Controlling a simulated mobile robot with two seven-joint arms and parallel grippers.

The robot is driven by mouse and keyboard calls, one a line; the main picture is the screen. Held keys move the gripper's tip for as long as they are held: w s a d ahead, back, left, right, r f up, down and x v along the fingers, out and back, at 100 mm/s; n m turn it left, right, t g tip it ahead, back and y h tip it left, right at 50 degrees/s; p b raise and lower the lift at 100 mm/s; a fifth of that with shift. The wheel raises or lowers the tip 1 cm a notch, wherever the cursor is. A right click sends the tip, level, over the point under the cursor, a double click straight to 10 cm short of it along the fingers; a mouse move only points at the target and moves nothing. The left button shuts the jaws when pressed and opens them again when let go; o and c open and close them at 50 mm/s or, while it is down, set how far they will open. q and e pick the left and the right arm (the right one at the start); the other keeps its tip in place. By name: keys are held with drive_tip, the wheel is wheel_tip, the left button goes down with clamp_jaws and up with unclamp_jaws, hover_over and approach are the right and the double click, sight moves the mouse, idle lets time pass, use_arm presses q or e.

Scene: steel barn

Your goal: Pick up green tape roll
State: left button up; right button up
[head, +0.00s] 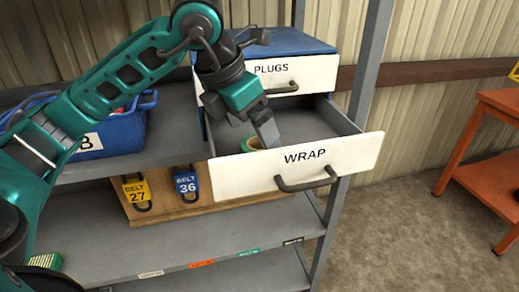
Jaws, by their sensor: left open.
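The green tape roll (248,144) lies inside the open drawer labelled WRAP (300,158), near its left front. Part of the roll is hidden by the drawer front and by my gripper. My left gripper (266,135) points down into the drawer, its fingers just above and beside the roll. It is open; whether the fingers touch the roll I cannot tell. My right gripper is not in view.
The PLUGS drawer (295,73) sits above, slightly pulled out. A blue bin (118,131) stands on the shelf to the left.

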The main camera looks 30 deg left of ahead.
sight(257, 141)
use_arm(q)
drive_tip(key=x, duration=0.4)
drive_tip(key=shift+a+f, duration=0.1)
drive_tip(key=shift+f, duration=0.05)
drive_tip(key=shift+c, duration=0.4)
drive_tip(key=c, duration=1)
